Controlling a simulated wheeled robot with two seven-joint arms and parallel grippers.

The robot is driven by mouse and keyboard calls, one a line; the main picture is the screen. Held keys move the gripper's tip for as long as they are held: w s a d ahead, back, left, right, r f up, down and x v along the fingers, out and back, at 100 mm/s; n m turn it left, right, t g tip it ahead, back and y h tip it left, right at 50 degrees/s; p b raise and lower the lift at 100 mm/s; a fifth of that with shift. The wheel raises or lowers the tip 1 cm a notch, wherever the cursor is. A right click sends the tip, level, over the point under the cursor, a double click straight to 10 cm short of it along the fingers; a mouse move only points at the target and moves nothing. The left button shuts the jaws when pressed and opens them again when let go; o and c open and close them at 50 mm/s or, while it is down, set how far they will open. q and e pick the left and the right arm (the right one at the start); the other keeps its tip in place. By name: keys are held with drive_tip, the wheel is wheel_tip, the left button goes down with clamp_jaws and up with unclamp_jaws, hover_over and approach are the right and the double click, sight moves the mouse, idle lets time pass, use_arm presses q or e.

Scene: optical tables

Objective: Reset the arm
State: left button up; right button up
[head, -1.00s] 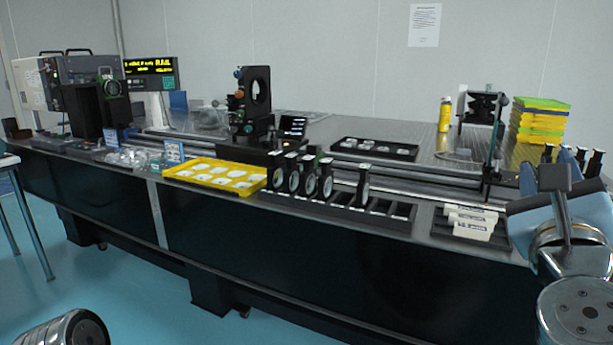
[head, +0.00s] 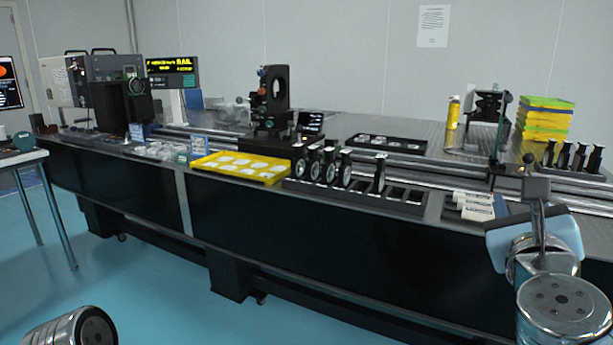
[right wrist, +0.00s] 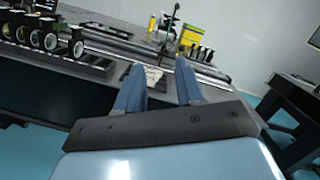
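My left gripper is not in view; only a round metal part of my left arm shows at the bottom left of the head view.
The table carries a yellow tray (head: 276,178), a black rack with upright lens holders (head: 380,175), white packets (head: 472,207) and yellow-green boxes (head: 545,118). A side table (head: 36,157) stands at the left. Blue floor in front is clear.

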drive_tip(key=w+a+f+m+g+y, duration=0.3)
drive_tip(key=a+f, duration=0.1)
drive_tip(key=f, duration=0.8)
drive_tip(key=w+a+f+m+g+y, duration=0.2)
drive_tip(key=a+f+m+g+y, duration=0.15)
drive_tip(key=f, duration=0.75)
drive_tip(key=w+a+f+m+g+y, duration=0.3)
drive_tip(key=f+m, duration=0.1)
drive_tip(key=f, duration=0.8)
drive_tip(key=s+a+f+m+g+y, duration=0.1)
drive_tip(key=s+a+f+m, duration=0.3)
drive_tip(key=f+m, duration=0.5)
drive_tip(key=s+a+f+m+g+y, duration=0.1)
drive_tip(key=s+a+f+m+g, duration=0.2)
drive_tip(key=s+f+m, duration=0.4)
drive_tip(key=s+a+f+m+g+y, duration=0.1)
drive_tip(key=s+a+f+m+g, duration=0.2)
drive_tip(key=f+m, duration=0.8)
wheel_tip(320, 180, down, 4)
drive_tip(key=s+a, duration=0.1)
drive_tip(key=s, duration=0.1)
drive_tip(key=shift+s+a+f, duration=0.2)
drive_tip(key=shift+s+a, duration=0.15)
drive_tip(key=shift+s, duration=0.05)
drive_tip(key=shift+y, duration=0.25)
